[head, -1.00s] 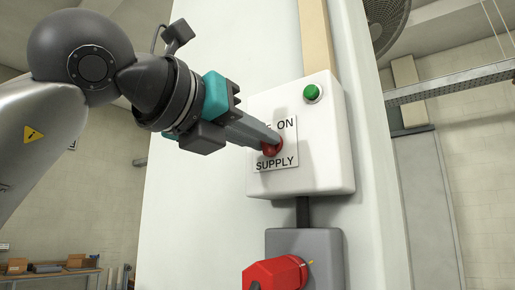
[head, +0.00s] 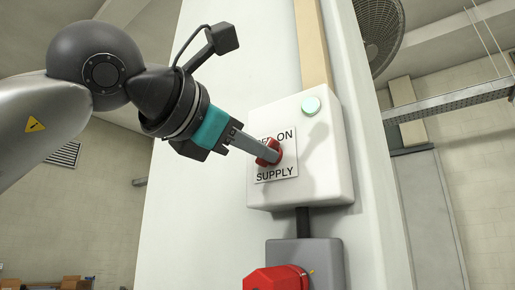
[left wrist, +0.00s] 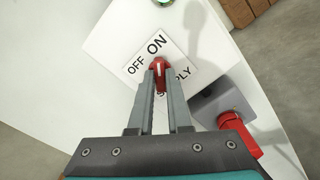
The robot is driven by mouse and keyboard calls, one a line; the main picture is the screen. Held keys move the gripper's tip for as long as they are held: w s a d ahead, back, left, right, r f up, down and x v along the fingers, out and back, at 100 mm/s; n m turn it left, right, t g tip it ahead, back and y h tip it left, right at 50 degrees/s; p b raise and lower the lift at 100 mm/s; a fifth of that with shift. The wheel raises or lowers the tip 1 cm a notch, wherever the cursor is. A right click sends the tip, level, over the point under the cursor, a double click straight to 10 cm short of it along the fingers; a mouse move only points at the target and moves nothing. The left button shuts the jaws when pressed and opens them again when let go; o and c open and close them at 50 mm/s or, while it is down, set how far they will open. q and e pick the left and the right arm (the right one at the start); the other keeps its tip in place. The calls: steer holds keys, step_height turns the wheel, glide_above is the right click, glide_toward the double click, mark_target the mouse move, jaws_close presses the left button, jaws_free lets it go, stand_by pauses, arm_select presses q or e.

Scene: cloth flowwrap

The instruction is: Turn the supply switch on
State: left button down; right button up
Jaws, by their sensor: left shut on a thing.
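The supply switch is a red knob (head: 275,153) on a white plate marked OFF, ON and SUPPLY, on the front of a white box (head: 327,165). My left gripper (head: 267,151) is shut on the knob. In the left wrist view its two fingers (left wrist: 160,79) close around the red knob (left wrist: 158,64), whose white mark points towards the word ON. The fingers cover part of the lettering. My right gripper is not in view.
Below the box is a grey socket housing (head: 318,255) with a red plug (head: 275,279). The box is on a pale column (head: 210,225). A fan (head: 379,32) hangs at the upper right. Free air lies left of the column.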

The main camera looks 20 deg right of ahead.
arm_select(q)
steer(key=shift+m, duration=0.7)
steer(key=c, duration=0.9)
jaws_free()
steer(key=shift+o, duration=0.2)
steer(key=b+v, duration=0.4)
steer(key=v, duration=1.1)
steer(key=shift+s, duration=0.15)
